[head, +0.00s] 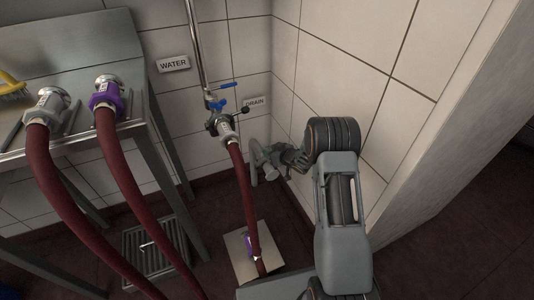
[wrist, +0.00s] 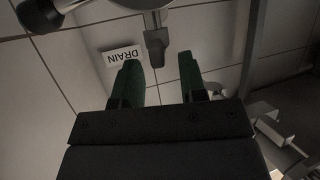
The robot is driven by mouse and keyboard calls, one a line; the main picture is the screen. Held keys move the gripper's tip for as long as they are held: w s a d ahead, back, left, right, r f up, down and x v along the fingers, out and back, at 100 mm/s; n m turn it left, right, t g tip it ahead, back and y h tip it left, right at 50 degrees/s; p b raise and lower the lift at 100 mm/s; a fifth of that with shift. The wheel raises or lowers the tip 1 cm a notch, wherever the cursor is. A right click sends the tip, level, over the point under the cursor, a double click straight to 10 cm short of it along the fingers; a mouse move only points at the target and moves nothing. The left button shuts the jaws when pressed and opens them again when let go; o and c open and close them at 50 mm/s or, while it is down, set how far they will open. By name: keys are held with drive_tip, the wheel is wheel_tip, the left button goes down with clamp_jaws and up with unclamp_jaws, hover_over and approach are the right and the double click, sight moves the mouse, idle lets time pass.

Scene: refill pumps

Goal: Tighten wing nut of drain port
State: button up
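A metal fitting (head: 222,125) hangs from the wall pipe beside the DRAIN sign (head: 255,102), with a dark red hose (head: 242,185) running down from it. In the wrist view a fitting shows at the top edge, with a grey lug (wrist: 156,44) pointing down from it. The lug looks like a wing of the nut; the rest of the nut is out of frame. My gripper (head: 264,153) is right of and below the fitting in the head view. In the wrist view its green fingers (wrist: 158,70) are apart and empty, with the lug just beyond the tips, between them.
A blue valve handle (head: 228,86) and a black-knobbed lever (head: 244,110) sit close to the fitting. The tiled wall is close to my arm on the right. A metal table (head: 75,45) with two hose ends (head: 107,85) stands left. A floor plate (head: 270,245) lies below.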

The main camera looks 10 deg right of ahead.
drive_tip(key=shift+b+x, duration=0.35)
drive_tip(key=shift+x, duration=1.25)
clamp_jaws()
